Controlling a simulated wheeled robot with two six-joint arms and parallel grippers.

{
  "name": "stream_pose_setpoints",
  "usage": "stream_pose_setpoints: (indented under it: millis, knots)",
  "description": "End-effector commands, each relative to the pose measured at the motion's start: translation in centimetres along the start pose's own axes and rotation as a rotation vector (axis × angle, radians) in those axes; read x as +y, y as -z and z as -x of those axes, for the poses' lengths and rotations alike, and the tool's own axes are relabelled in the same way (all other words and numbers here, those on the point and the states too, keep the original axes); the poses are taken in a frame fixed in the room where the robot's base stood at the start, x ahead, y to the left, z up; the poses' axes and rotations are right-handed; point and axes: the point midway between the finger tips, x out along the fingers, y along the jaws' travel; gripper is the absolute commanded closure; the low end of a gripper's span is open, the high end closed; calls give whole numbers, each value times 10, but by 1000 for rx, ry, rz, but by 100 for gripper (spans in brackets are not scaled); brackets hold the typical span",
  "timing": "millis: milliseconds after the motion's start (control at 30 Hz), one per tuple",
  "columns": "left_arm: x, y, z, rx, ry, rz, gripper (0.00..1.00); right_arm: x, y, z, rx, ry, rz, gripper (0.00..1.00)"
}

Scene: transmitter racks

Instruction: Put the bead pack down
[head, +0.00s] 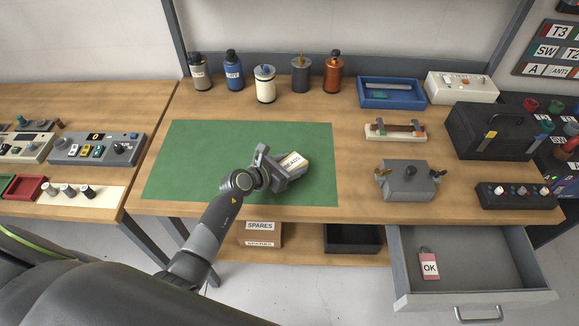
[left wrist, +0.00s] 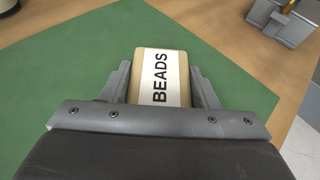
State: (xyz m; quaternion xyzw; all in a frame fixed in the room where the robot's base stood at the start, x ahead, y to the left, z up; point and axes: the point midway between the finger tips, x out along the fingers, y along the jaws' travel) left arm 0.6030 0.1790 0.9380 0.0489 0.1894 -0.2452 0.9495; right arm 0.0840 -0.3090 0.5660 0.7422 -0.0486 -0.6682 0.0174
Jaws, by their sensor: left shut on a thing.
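The bead pack (head: 294,162) is a small tan pack with a white label that reads BEADS. It is over the right part of the green mat (head: 190,165) on the wooden bench. My left gripper (head: 282,168) is shut on it, with one finger on each side. In the left wrist view the bead pack (left wrist: 160,78) sits between the two fingers with its label facing the camera. I cannot tell whether its underside touches the mat (left wrist: 60,90). My right gripper is not in view.
Several bottles (head: 265,84) stand along the back of the bench. A blue tray (head: 392,92) and a grey box with knobs (head: 407,180) are to the right. An open drawer (head: 480,262) holds a pink OK tag (head: 428,264). The mat's left part is clear.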

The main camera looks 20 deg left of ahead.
Motion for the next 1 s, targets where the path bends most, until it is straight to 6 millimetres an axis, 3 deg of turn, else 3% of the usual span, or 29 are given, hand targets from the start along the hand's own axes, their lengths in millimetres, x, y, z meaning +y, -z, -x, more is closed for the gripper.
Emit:
stream_pose_setpoints:
  millis: [500, 533, 667, 1000]
  knots:
    - [0, 14, -6, -2, -1, 0, 70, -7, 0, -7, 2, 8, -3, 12]
    - [0, 12, -6, -2, -1, 0, 42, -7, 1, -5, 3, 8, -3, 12]
    - [0, 12, -5, -1, -1, 0, 25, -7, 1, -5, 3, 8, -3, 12]
    - [0, 10, -4, -2, -1, 0, 24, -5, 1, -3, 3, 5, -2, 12]
